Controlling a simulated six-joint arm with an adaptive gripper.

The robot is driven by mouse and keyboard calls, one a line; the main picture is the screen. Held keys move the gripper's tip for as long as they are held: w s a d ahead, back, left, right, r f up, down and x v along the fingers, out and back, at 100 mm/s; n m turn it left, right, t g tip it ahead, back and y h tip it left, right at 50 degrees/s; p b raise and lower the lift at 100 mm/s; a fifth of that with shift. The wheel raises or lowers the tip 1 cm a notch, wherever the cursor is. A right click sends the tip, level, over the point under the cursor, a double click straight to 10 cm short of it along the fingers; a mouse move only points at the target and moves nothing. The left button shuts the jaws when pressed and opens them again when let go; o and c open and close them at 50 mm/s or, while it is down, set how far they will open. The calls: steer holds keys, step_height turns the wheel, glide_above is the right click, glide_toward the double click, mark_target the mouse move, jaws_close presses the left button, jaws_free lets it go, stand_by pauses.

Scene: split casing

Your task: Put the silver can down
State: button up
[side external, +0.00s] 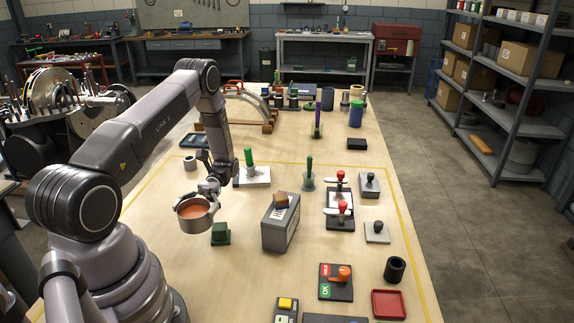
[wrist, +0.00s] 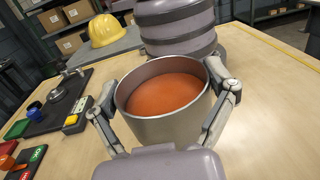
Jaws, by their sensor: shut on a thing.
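The silver can (side external: 194,224) is an open metal can with an orange-red filling. My gripper (wrist: 165,105) is shut on it, with one finger on each side of its wall in the wrist view. In the side external view the can hangs at my gripper (side external: 203,197) and looks upright. It appears above the left part of the wooden table (side external: 165,246). Whether its base touches the table cannot be told, as the base's underside is hidden.
A dark green block (side external: 221,234) stands just right of the can, and a grey box (side external: 281,226) stands further right. A white plate with a green handle (side external: 250,170) lies behind. A yellow hard hat (wrist: 105,31) shows in the wrist view. Some bare table lies in front.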

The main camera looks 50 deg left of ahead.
steer(key=w+a+f+n+t+h, duration=0.1)
steer(key=w+n+t+h, duration=0.1)
steer(key=n+t, duration=0.1)
steer(key=w+a+f+n+t+h, duration=0.1)
steer(key=w+n+t+h, duration=0.1)
steer(key=t, duration=0.3)
steer(key=w+a+n+t+h, duration=0.1)
steer(key=w+n+t+h, duration=0.1)
steer(key=w+n+t, duration=0.2)
steer(key=shift+w+f+h, duration=0.25)
steer(key=shift+f+h, duration=0.05)
steer(key=shift+f, duration=0.1)
steer(key=w+a+n+t+y, duration=0.3)
steer(key=w+a+n+t, duration=0.45)
steer(key=a+t, duration=0.35)
steer(key=shift+t, duration=0.3)
steer(key=shift+s+d+f, duration=0.15)
steer(key=shift+f, duration=0.95)
steer(key=shift+s+d+f, duration=0.1)
steer(key=shift+s+f, duration=0.1)
steer(key=shift+f, duration=0.95)
steer(key=shift+s+d+f, duration=0.15)
steer(key=shift+f, duration=0.95)
steer(key=shift+f, duration=0.55)
steer(key=o, duration=1)
steer(key=shift+o, duration=0.2)
steer(key=shift+f, duration=0.1)
